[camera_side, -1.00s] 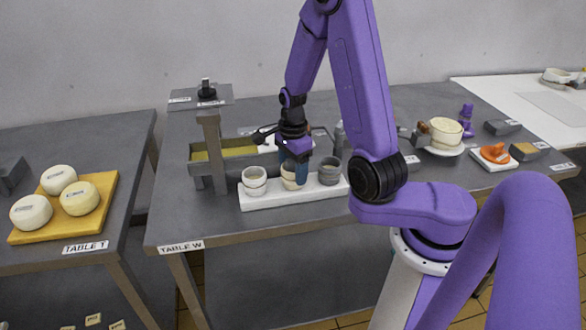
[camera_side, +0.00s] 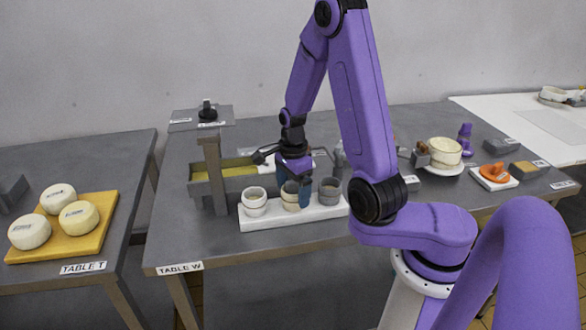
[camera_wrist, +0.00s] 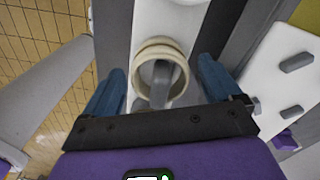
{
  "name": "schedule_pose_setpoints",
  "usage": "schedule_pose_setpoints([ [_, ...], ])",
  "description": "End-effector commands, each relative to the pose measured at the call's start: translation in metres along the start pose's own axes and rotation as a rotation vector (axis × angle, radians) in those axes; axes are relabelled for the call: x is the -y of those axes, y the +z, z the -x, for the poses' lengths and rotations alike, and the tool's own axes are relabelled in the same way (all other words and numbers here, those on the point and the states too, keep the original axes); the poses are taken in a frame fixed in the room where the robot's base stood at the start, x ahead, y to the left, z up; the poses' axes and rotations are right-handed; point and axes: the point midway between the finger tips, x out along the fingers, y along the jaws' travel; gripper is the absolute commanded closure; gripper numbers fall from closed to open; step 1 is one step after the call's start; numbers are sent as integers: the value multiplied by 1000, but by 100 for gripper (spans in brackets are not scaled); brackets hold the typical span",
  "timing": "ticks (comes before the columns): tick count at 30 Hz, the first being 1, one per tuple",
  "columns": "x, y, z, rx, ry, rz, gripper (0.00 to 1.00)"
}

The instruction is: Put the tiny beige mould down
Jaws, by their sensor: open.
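The tiny beige mould (camera_side: 290,196) is a small ring-shaped cup in the middle of a row of three moulds on a white board (camera_side: 278,222). In the wrist view the mould (camera_wrist: 143,57) shows from above, with a grey part visible inside its opening. It appears upright on the board. My gripper (camera_side: 294,190) is low over the board with its blue fingers on either side of the mould. In the wrist view my gripper (camera_wrist: 161,68) is open, with a visible gap between each finger and the mould.
A pale mould (camera_side: 254,202) stands to the left on the board and a grey mould (camera_side: 329,191) to the right, close to my fingers. A grey trough (camera_side: 235,181) lies behind, beside a grey stand (camera_side: 213,165). The table's front left is clear.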

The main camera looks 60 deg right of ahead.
Motion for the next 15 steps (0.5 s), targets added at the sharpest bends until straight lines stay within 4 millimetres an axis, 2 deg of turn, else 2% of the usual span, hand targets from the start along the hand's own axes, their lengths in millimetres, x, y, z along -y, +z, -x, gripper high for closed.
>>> schedule_pose_setpoints([
  [15, 1, 0, 84, -1, -6, -1, 9],
])
